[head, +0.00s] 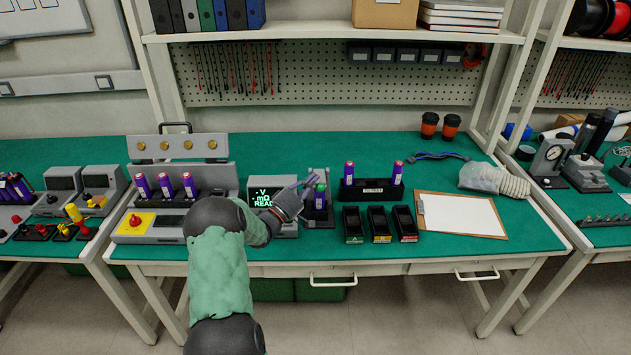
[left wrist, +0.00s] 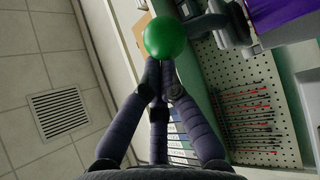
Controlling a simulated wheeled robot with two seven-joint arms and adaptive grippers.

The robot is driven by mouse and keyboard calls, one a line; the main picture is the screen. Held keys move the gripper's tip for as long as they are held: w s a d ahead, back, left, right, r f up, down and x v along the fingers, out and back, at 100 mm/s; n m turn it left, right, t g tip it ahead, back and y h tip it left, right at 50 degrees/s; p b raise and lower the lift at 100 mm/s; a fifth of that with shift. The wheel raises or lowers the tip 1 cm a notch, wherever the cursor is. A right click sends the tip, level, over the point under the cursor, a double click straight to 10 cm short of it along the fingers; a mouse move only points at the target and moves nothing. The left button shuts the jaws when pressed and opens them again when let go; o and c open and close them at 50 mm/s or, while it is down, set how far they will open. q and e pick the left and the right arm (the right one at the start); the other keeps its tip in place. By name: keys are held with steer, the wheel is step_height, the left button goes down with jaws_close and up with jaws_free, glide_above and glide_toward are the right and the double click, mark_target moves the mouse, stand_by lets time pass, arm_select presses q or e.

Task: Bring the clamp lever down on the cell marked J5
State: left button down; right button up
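A small clamp fixture (head: 317,219) stands at the middle of the bench, with a purple cell (head: 320,200) upright in it. I cannot read a J5 mark on it. The lever's green ball knob (head: 320,187) shows at the cell's upper part; the rest of the lever is largely hidden. My left gripper (head: 308,183) is at the knob from the left, its fingers drawn together. In the left wrist view the fingertips meet right at the green knob (left wrist: 165,38), seemingly touching it rather than around it. My right gripper is not in view.
A meter (head: 262,197) with a lit green readout stands left of the fixture. A black rack (head: 372,192) with two purple cells and several black bins (head: 380,222) stand to the right. A grey station (head: 205,178) with several cells is left. A clipboard (head: 460,215) lies far right.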

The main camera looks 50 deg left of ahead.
arm_select(q)
steer(key=shift+s+d+f+m+t+b, duration=0.15)
steer(key=shift+f+m+t+b, duration=0.15)
steer(key=shift+f+m+b, duration=0.15)
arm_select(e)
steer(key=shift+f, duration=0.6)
arm_select(q)
steer(key=shift+f, duration=0.1)
